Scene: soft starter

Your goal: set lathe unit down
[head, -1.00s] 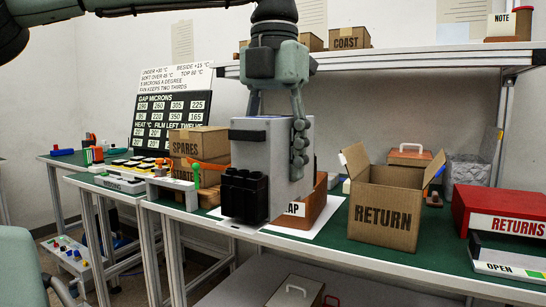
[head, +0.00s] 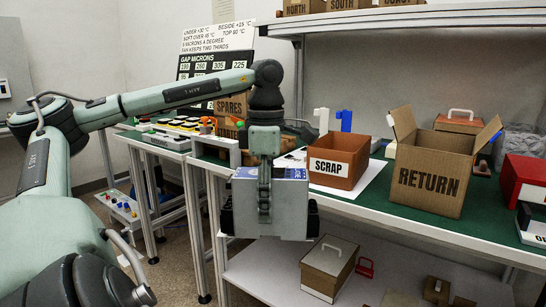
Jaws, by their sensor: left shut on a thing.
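The lathe unit, a grey block (head: 287,212) with black parts at its sides and a blue-and-white label on top, hangs in the middle of the head view. My left gripper (head: 264,190) comes down over it from above and is shut on it; the fingers partly cover its near face. The unit appears in front of the green-topped bench's front edge, with the lower shelf and floor behind it. I see no surface touching its underside. My right gripper is not in view.
A SCRAP bin (head: 338,160) and an open RETURN box (head: 433,176) stand on the bench (head: 375,205). A SPARES box (head: 230,106) is behind my gripper. A lidded box (head: 329,268) sits on the lower shelf (head: 275,275). Bare bench top shows in front of RETURN.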

